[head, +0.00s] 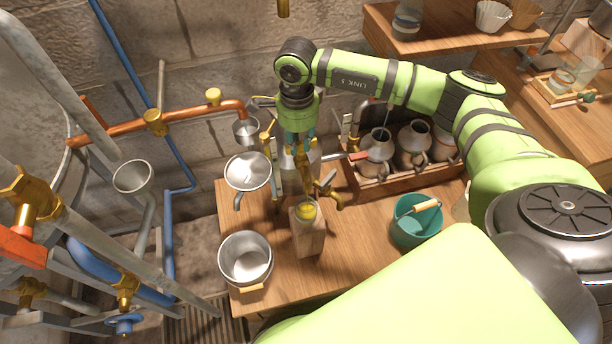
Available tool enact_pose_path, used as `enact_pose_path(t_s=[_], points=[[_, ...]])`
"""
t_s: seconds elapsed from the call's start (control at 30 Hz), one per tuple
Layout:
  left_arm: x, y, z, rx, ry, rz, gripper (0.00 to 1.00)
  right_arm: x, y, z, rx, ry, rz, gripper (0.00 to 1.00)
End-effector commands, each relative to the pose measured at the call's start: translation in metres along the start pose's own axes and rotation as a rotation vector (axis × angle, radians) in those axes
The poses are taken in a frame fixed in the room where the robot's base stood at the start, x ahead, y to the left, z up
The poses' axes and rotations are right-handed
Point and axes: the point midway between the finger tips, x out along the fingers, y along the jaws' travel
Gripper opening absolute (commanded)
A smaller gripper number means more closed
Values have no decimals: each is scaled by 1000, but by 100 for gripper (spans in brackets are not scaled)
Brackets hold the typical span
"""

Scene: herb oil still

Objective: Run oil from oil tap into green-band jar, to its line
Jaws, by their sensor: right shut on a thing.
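The brass oil tap (326,188) sticks out low on the metal separator vessel in the middle of the head view. My right gripper (304,170) comes down from above and is shut at the tap; its fingers hide the part they hold. A small jar (306,211) with yellow in it stands on a wooden block (309,240), just below and left of the tap's spout. The jar's band and line are too small to make out, and I cannot tell whether oil is running. My left gripper is not in view.
A steel pot (246,258) and a metal funnel bowl (248,171) stand to the left. A teal bucket (417,226) with a wooden-handled tool is at the right. A wooden rack (372,190) holds several metal jugs behind. Copper and blue pipes fill the left side.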

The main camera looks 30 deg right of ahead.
Motion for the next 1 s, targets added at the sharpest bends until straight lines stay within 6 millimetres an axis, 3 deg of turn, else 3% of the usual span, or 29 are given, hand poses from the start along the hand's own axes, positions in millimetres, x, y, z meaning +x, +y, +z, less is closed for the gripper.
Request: enact_pose_path(t_s=[0.2, 0.37, 0.4, 0.47, 0.83, 1.0], points=[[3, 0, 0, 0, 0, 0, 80, 0, -1, 0, 139, 1, 0, 0], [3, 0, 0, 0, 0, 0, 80, 0, -1, 0, 150, 1, 0, 0], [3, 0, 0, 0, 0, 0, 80, 0, -1, 0, 150, 1, 0, 26], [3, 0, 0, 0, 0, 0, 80, 0, -2, 0, 150, 1, 0, 50], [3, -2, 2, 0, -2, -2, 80, -2, -1, 0, 145, 0, -1, 50], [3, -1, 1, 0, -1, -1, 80, -23, -2, 1, 145, -2, -4, 50]])
